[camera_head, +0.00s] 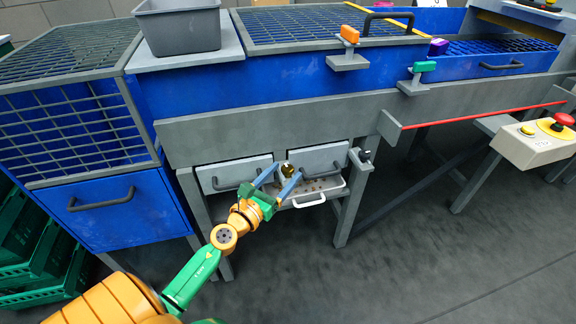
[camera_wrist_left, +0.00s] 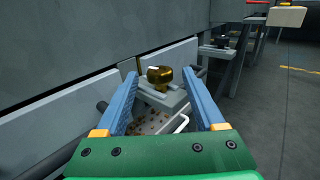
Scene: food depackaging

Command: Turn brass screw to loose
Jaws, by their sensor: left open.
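The brass screw (camera_wrist_left: 160,75) is a round gold knob on a small grey bracket (camera_wrist_left: 163,97), with a thin brass pin rising at its left. In the head view the screw (camera_head: 287,170) is small, between the fingertips of my left gripper (camera_head: 278,177). My left gripper is open. In the left wrist view its two blue fingers (camera_wrist_left: 166,82) point toward the screw, one to each side, with clear gaps. I cannot tell whether the fingertips reach as far as the screw. My right gripper is not in view.
Two grey drawers (camera_head: 318,160) with dark handles flank the bracket. A black knob (camera_head: 364,156) on a bracket stands to the right. A control box (camera_head: 530,145) with a red button is far right. The front floor is clear.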

